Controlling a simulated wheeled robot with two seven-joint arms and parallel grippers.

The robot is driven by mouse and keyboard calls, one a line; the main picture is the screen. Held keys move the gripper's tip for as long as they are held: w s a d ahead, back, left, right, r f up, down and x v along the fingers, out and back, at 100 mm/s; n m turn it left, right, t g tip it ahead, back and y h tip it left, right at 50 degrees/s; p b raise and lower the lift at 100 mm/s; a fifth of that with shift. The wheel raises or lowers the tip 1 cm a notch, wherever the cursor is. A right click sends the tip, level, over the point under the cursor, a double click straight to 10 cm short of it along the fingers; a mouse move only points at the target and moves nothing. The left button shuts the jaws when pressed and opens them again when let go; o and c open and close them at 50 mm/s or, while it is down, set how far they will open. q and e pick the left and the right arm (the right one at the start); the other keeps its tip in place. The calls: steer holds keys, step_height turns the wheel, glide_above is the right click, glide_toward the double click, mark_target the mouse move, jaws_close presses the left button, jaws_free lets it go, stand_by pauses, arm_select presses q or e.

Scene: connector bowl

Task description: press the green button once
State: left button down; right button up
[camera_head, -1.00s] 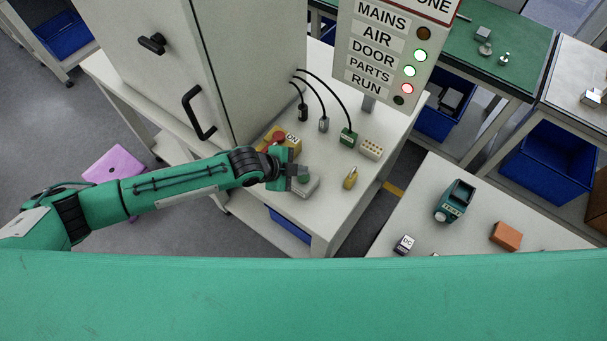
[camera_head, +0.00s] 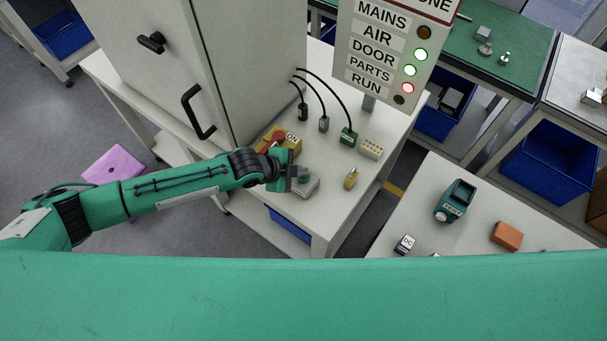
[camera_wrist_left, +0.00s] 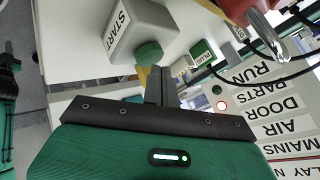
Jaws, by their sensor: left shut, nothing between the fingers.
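The green button (camera_wrist_left: 149,53) sits on a pale box marked START (camera_wrist_left: 140,26) in the left wrist view. In the head view the START box (camera_head: 308,188) stands on the white bench by the cabinet, and my left gripper partly hides it. My left gripper (camera_wrist_left: 157,72) is shut and empty. Its fingertips are close beside the green button; whether they touch it I cannot tell. In the head view the left gripper (camera_head: 299,178) is over the START box's left side. My right gripper is not in view.
A yellow box with a red knob (camera_head: 277,140) stands just behind the gripper. Cables, plugs and a brass padlock (camera_head: 351,178) lie to the right. The sign panel (camera_head: 385,50) has green lamps at AIR and DOOR, red at PARTS; the RUN lamp (camera_head: 399,99) is dark.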

arm_select(q)
steer(key=shift+f+b, duration=0.35)
steer(key=shift+f, duration=0.2)
stand_by(0.6)
steer(key=shift+r, duration=0.15)
steer(key=shift+r+p, duration=0.8)
steer(key=shift+p, duration=0.05)
step_height(320, 180, up, 5)
steer(key=p, duration=0.4)
steer(key=shift+r, duration=0.1)
stand_by(0.4)
stand_by(0.4)
